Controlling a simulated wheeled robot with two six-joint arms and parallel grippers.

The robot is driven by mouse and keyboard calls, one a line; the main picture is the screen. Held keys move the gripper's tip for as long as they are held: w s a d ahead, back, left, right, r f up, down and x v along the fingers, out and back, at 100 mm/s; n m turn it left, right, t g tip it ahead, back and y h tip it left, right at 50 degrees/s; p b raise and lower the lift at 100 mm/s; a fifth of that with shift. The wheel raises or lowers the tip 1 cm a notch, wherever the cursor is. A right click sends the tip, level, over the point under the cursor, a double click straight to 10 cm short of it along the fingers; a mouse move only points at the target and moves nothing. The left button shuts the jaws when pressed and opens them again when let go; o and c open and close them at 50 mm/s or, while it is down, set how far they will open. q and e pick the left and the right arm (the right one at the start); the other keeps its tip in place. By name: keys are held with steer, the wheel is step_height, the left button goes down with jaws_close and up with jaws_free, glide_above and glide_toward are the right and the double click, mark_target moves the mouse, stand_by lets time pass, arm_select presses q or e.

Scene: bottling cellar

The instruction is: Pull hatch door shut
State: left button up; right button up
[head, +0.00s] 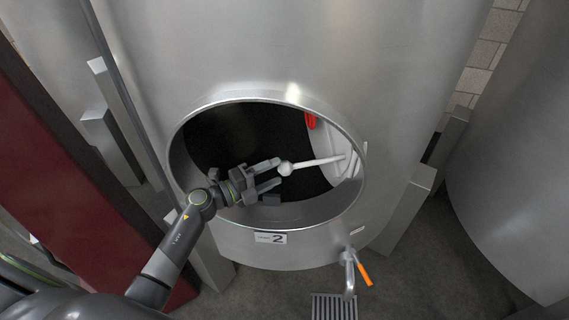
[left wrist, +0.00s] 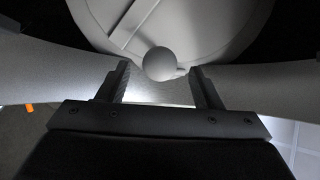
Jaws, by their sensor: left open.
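The hatch door (head: 333,137) is a pale round plate, seen edge-on inside the right of the tank's oval opening (head: 262,101). It stands swung away from the opening. A white rod handle (head: 318,162) runs left from it to a ball knob (head: 285,169). My left gripper (head: 278,172) reaches into the opening, open, with its fingertips at the knob. In the left wrist view the knob (left wrist: 160,63) shows between the two fingertips, with gaps on both sides, and the door (left wrist: 205,22) behind it. I cannot tell how deep the knob sits. My right gripper is not in view.
The opening's metal rim surrounds my left gripper. A red part (head: 310,120) shows by the door's upper edge. Below are a number 2 label (head: 271,238), a tap with an orange lever (head: 365,274) and a floor grate (head: 334,307). Another tank (head: 515,190) stands right.

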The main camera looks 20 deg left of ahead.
mark_target(284, 169)
arm_select(q)
steer(key=shift+x, duration=2.15)
steer(key=shift+c, duration=0.2)
jaws_close()
